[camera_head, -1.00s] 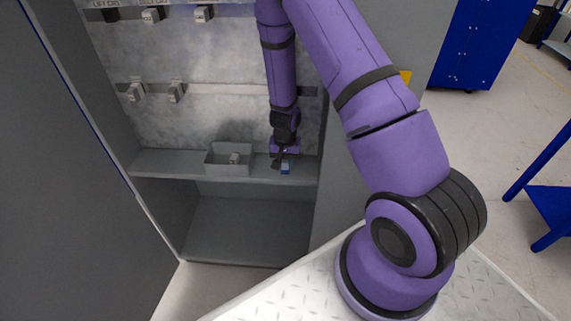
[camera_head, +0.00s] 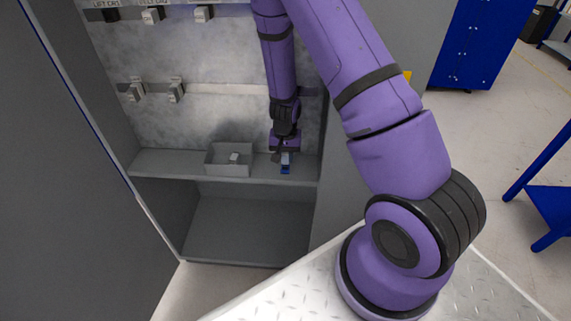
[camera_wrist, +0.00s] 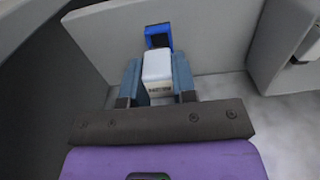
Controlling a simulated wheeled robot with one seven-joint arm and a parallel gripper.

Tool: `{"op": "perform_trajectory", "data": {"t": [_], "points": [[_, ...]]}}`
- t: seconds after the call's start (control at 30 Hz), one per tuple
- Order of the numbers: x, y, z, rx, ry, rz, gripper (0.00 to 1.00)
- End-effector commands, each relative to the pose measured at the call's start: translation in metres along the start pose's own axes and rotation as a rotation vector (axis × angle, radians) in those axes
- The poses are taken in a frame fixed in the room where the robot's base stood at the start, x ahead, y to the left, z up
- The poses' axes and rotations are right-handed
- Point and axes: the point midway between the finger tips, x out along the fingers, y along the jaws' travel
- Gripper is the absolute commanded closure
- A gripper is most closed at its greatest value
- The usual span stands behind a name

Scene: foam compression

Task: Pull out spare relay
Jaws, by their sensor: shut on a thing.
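The relay (camera_wrist: 157,68) is a small pale block with dark print on its near face. In the wrist view it sits between the two fingers of my gripper (camera_wrist: 157,82), which are shut on it. A blue frame-like piece with a dark opening (camera_wrist: 157,31) is just beyond the relay; I cannot tell whether they are joined. In the head view my gripper (camera_head: 284,152) points down at the right part of the cabinet shelf, with the blue piece (camera_head: 285,170) at its tip. The fingers hide most of the relay there.
A grey open box (camera_head: 230,171) stands on the shelf (camera_head: 165,168) left of my gripper, with a pale block (camera_head: 234,157) inside. The box wall (camera_wrist: 268,45) is close on the right in the wrist view.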

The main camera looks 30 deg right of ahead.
Motion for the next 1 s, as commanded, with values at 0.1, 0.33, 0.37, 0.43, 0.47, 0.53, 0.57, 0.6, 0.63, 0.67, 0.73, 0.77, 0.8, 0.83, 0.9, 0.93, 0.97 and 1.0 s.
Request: {"op": "perform_trajectory", "data": {"t": [0.1,0.33,0.37,0.43,0.47,0.53,0.57,0.6,0.63,0.67,0.73,0.77,0.8,0.83,0.9,0.93,0.97,1.0], "points": [[-0.004,0.000,0.000,-0.001,0.000,0.000,1.00],[-0.012,0.000,0.000,0.000,0.000,-0.001,1.00],[-0.013,0.000,0.000,0.000,0.001,-0.001,1.00],[-0.016,0.000,-0.001,-0.001,0.001,0.000,1.00],[-0.017,0.000,-0.001,-0.001,0.001,0.000,1.00],[-0.019,0.000,0.000,-0.001,0.001,0.000,1.00],[-0.020,0.000,0.000,-0.001,0.001,0.000,1.00],[-0.021,0.000,0.000,-0.002,0.000,0.000,1.00],[-0.022,0.000,0.000,-0.001,0.000,0.000,1.00],[-0.023,0.000,0.000,-0.001,0.000,-0.001,1.00],[-0.026,0.000,0.000,0.000,0.000,-0.001,1.00],[-0.027,0.000,0.000,0.000,0.000,-0.001,1.00],[-0.028,0.000,0.000,0.001,0.001,0.000,1.00],[-0.029,0.000,0.000,0.001,0.001,0.000,1.00],[-0.031,0.000,0.000,0.000,0.001,0.000,1.00],[-0.032,0.000,0.000,0.000,0.001,0.000,1.00],[-0.032,0.000,0.000,0.000,0.001,0.000,1.00],[-0.032,0.000,0.000,0.000,0.000,0.000,1.00]]}}
